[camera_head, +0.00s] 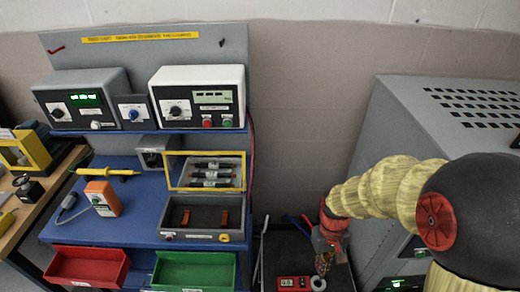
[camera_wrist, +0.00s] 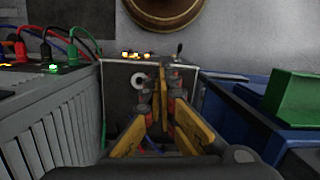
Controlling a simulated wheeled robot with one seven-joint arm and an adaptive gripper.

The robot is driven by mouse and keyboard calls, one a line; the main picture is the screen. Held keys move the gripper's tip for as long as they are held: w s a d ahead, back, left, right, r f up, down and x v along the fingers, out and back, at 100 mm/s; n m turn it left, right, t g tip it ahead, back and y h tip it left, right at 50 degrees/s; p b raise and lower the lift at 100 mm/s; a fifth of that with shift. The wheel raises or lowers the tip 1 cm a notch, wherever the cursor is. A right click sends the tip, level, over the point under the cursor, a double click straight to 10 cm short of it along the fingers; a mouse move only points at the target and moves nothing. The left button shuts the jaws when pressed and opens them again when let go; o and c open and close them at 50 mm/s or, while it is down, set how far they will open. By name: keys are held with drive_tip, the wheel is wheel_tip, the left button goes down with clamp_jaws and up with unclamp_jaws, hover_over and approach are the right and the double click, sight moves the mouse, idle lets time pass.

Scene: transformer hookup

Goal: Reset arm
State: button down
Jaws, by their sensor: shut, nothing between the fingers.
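My arm, in a yellow sleeve, reaches in from the right in the head view. My gripper (camera_head: 323,264) points down over a dark open bin (camera_head: 342,280) between the blue bench and the grey cabinet. In the wrist view my gripper (camera_wrist: 159,80) is shut, its fingertips close together with nothing held between them. A white ring (camera_head: 318,284) and a red meter (camera_head: 294,283) are just below the gripper in the head view. The ring (camera_wrist: 138,80) also shows beside the left finger in the wrist view. I cannot tell how high the fingertips are above the bin's floor.
The blue bench (camera_head: 130,219) on the left carries instruments, a yellow-framed rack (camera_head: 205,172), and red (camera_head: 88,267) and green (camera_head: 195,271) bins. The grey cabinet (camera_head: 372,150) stands close on the right. Coloured cables (camera_wrist: 72,45) lie on a grey vented housing at left.

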drive_tip(key=s+r+t, duration=0.3)
drive_tip(key=s+r, duration=0.1)
drive_tip(key=r, duration=0.8)
drive_tip(key=s+r+m+t, duration=0.1)
drive_tip(key=s+r+t, duration=0.3)
drive_tip(key=r, duration=0.9)
drive_tip(key=shift+s+r, duration=0.3)
drive_tip(key=shift+s, duration=0.35)
